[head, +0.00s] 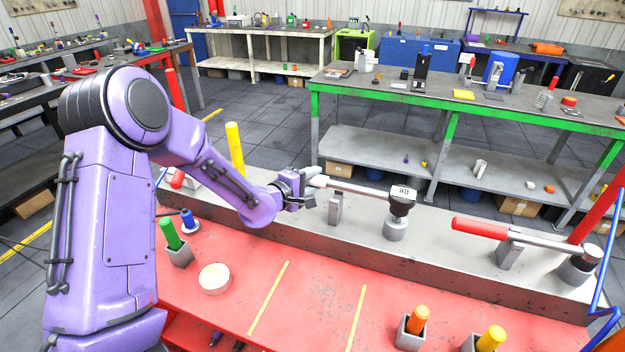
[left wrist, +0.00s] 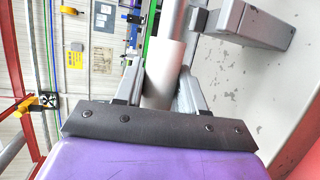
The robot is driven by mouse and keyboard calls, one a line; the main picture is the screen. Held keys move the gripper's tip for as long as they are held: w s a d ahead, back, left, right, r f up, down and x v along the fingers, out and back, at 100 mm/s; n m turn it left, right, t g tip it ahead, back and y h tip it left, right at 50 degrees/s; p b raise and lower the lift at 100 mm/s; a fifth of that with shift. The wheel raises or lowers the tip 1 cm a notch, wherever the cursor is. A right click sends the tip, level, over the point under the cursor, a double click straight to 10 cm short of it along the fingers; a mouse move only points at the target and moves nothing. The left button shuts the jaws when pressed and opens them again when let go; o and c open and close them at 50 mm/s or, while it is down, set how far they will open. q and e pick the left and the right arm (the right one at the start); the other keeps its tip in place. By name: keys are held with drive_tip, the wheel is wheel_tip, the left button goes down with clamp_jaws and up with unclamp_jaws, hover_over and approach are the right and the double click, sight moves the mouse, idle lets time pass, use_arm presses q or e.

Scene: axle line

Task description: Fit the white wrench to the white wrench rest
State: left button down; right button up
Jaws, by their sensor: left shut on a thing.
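The white wrench (head: 357,187) has a white handle, a metal shaft and a black head with a small white label. My left gripper (head: 304,187) is shut on its white handle, which also shows between the fingers in the left wrist view (left wrist: 165,72). The white wrench rest is a grey upright post (head: 336,209) and a round grey stand (head: 395,230) on the long grey beam. The shaft lies over the post and the black head is at the top of the stand. I cannot tell whether either touches. In the left wrist view the post (left wrist: 258,26) is beside the shaft.
A red-handled wrench (head: 480,228) lies on a similar rest at the right. On the red bench (head: 310,300) are a round cream-topped tin (head: 214,278), a green peg (head: 169,234) and a blue peg (head: 188,217). Yellow and orange pegs stand front right. A yellow post rises behind the beam.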

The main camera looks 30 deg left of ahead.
use_arm(q)
drive_tip(key=shift+f+b, duration=1)
drive_tip(key=shift+f, duration=0.55)
drive_tip(key=c, duration=0.6)
unclamp_jaws()
drive_tip(key=shift+s+f, duration=0.1)
drive_tip(key=shift+f, duration=0.05)
drive_tip(key=b+v, duration=0.2)
drive_tip(key=v, duration=0.8)
drive_tip(key=shift+s, duration=0.15)
